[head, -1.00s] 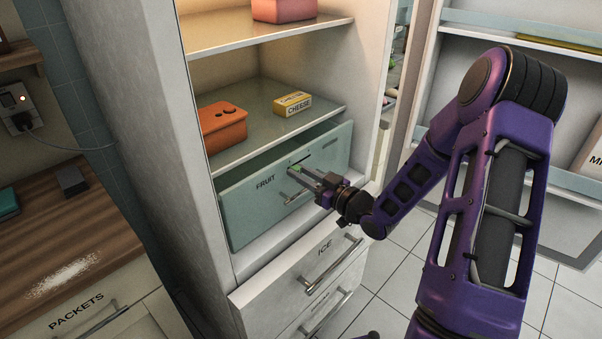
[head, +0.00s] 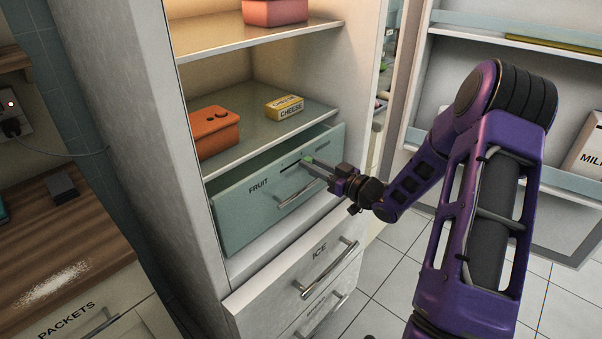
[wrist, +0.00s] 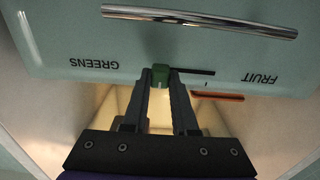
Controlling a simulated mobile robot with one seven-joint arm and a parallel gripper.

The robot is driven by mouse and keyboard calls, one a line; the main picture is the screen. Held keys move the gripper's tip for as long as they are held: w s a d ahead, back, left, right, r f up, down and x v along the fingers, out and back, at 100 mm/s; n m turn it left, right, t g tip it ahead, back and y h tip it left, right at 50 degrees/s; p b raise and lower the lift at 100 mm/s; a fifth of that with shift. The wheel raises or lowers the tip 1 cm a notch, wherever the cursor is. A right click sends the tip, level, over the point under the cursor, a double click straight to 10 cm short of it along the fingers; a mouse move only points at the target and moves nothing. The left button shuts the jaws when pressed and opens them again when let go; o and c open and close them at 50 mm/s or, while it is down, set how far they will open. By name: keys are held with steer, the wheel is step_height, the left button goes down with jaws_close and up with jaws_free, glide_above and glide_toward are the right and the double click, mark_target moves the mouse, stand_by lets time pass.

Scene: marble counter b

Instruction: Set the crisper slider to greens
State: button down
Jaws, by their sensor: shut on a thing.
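The pale green crisper drawer (head: 240,215) carries the word FRUIT on the left in the head view; the wrist view shows it upside down, with GREENS (wrist: 94,63) on the left and FRUIT (wrist: 261,78) on the right. The small green slider knob (wrist: 160,75) sits in a dark slot (wrist: 197,72). The visible slot runs from the knob toward FRUIT; none shows on the GREENS side. My gripper (head: 312,163) is shut on the knob, one finger on each side, as the wrist view (wrist: 160,80) shows. In the head view the knob (head: 307,159) is partly hidden by the fingers.
A metal handle (wrist: 200,20) crosses the drawer front below the slot. The ICE drawer (head: 300,275) lies beneath. An orange box (head: 215,130) and a CHEESE packet (head: 285,107) stand on the shelf above. The open fridge door (head: 510,110) is at the right.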

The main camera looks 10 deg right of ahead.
steer(key=shift+w+d, duration=0.1)
steer(key=shift+d, duration=0.15)
steer(key=c, duration=0.7)
jaws_free()
steer(key=p+v, duration=0.1)
steer(key=v, duration=1.6)
steer(key=shift+d, duration=0.1)
